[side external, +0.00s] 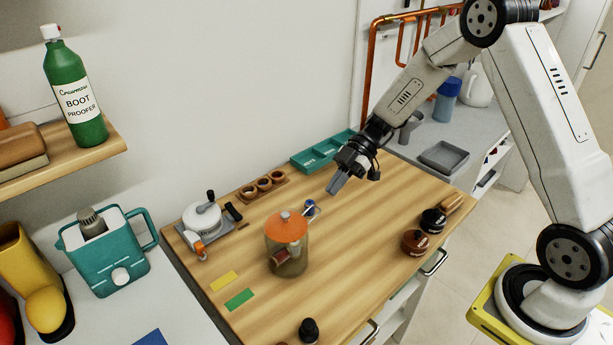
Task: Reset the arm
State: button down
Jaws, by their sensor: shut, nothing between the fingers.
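My gripper (338,184) is in the side external view, above the far middle part of the wooden worktop (345,260). Its fingers are shut and point down to the left, with nothing held between them. A glass vessel (290,266) with an orange lid (286,227) stands upright on the worktop, below and left of the gripper and apart from it. Something reddish shows inside the vessel, but I cannot tell what it is. A small blue-topped item (310,207) stands just behind the vessel, partly hidden.
A white round device (202,215) and a wooden holder with small cups (263,186) lie left of the gripper. A teal tray (320,152) sits behind it. Dark round jars (414,242) stand near the right edge. Yellow and green cards (239,299) lie front left. The worktop's centre right is clear.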

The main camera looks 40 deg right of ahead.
jog(key=s+d+r+m+t+h, duration=0.1)
jog(key=s+r+m+t+h, duration=0.1)
jog(key=s+m+h, duration=0.9)
jog(key=shift+s+m+t, duration=0.5)
jog(key=shift+s+m, duration=0.95)
jog(key=shift+m, duration=1.95)
jog(key=shift+d, duration=0.1)
jog(key=shift+w, duration=0.1)
